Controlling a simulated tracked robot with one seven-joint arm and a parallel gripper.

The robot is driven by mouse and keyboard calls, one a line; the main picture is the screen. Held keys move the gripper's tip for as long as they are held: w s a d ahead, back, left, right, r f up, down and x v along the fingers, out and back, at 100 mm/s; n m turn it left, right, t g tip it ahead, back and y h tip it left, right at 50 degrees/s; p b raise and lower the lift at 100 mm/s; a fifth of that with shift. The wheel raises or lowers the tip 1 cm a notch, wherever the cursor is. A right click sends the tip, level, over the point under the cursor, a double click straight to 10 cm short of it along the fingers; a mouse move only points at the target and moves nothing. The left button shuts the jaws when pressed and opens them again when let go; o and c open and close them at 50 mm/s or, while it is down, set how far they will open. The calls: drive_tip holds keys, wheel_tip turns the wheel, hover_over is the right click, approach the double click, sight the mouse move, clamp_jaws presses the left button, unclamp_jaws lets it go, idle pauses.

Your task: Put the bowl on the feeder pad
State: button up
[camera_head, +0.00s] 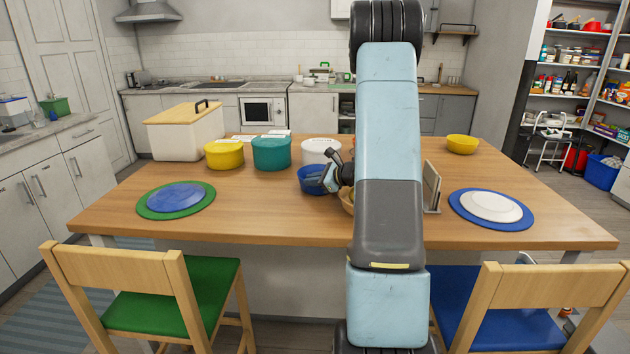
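A blue bowl (309,180) stands on the wooden table near the middle, at the left of my arm. My gripper (331,178) is at its right side and overlaps it in the picture; I cannot tell whether they touch or whether the fingers are open or shut. A wooden-coloured bowl (346,201) is partly hidden behind my arm. A yellow bowl (462,144) stands at the back right. A round green mat (147,207) with a blue dish on it lies at left. A round blue mat (461,210) with a white dish lies at right. Which one is the feeder pad is unclear.
An upright panel (432,188) stands right of my arm. Bare table (255,215) lies between the green mat and my arm.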

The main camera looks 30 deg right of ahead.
drive_tip(key=o, duration=0.4)
drive_tip(key=shift+o, duration=0.2)
drive_tip(key=v, duration=1.1)
drive_tip(key=shift+s+d+r, duration=0.1)
drive_tip(key=shift+s+r, duration=0.1)
drive_tip(key=shift+s, duration=0.1)
drive_tip(key=shift+s+r, duration=0.1)
drive_tip(key=s+a+r+n+g, duration=0.2)
drive_tip(key=s+a+r+n, duration=0.15)
drive_tip(key=a, duration=0.45)
drive_tip(key=s+a+r+n+g+y, duration=0.1)
drive_tip(key=s+a+r+n+g, duration=0.3)
drive_tip(key=a, duration=0.4)
drive_tip(key=s+a+r+n+g, duration=0.1)
drive_tip(key=s+a+r+n, duration=0.15)
drive_tip(key=a+n, duration=0.4)
drive_tip(key=s+a+r+n+h, duration=0.3)
drive_tip(key=s+n, duration=0.3)
drive_tip(key=s, duration=0.3)
drive_tip(key=s+a+r+n+h, duration=0.3)
drive_tip(key=s+a+n+h, duration=0.1)
drive_tip(key=s, duration=0.5)
drive_tip(key=shift+n, duration=0.9)
